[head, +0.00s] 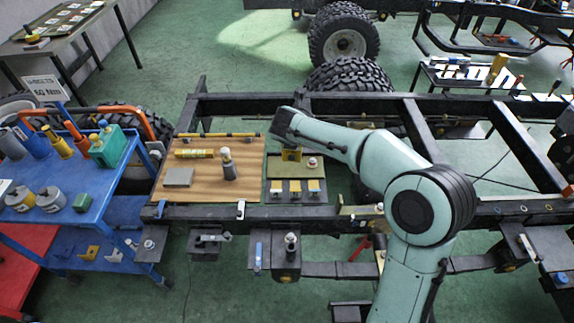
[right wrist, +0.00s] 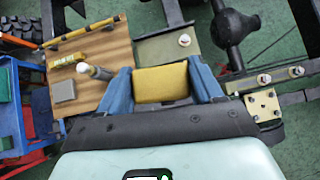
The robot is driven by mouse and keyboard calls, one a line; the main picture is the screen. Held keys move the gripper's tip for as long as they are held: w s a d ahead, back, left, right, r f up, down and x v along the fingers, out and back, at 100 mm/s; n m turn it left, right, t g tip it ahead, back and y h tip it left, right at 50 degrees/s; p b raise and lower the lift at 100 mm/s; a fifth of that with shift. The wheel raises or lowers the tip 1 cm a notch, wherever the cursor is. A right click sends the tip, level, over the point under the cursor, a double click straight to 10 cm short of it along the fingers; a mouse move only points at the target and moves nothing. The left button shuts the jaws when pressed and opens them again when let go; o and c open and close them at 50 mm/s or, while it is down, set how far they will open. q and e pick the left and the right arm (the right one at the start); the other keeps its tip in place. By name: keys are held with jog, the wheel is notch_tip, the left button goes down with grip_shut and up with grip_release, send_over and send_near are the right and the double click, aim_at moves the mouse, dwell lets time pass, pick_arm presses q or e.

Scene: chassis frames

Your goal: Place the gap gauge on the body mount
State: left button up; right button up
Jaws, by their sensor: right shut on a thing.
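My right gripper (right wrist: 161,84) has its blue fingers shut on a yellow block, probably the gap gauge (right wrist: 160,83). The plate carries a round white-topped knob (head: 312,162). Which part is the body mount is unclear; brackets with bolts sit along the near chassis rail, one of them holding an upright bolt (head: 291,241). My left gripper is not in view.
A blue cart (head: 75,218) is at the left. Black chassis rails (head: 330,213) surround the work area.

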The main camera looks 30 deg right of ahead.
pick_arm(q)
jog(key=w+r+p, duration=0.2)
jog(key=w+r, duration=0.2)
pick_arm(e)
jog(key=w+d+f+n, duration=0.1)
jog(key=w+d+f, duration=0.15)
jog(key=w, duration=0.55)
jog(key=w+d+f, duration=0.1)
jog(key=w+d, duration=0.2)
jog(key=w, duration=0.6)
notch_tip(320, 180, down, 21)
jog(key=b, duration=0.1)
jog(key=shift+d+r+t+b, duration=0.2)
jog(key=shift+d+t+b, duration=0.05)
jog(key=shift+t+b, duration=0.1)
jog(key=o, duration=1.2)
jog(key=shift+s, duration=0.1)
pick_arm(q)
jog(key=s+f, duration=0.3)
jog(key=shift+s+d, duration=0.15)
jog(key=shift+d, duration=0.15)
pick_arm(e)
jog(key=shift+o, duration=0.2)
jog(key=shift+r, duration=0.1)
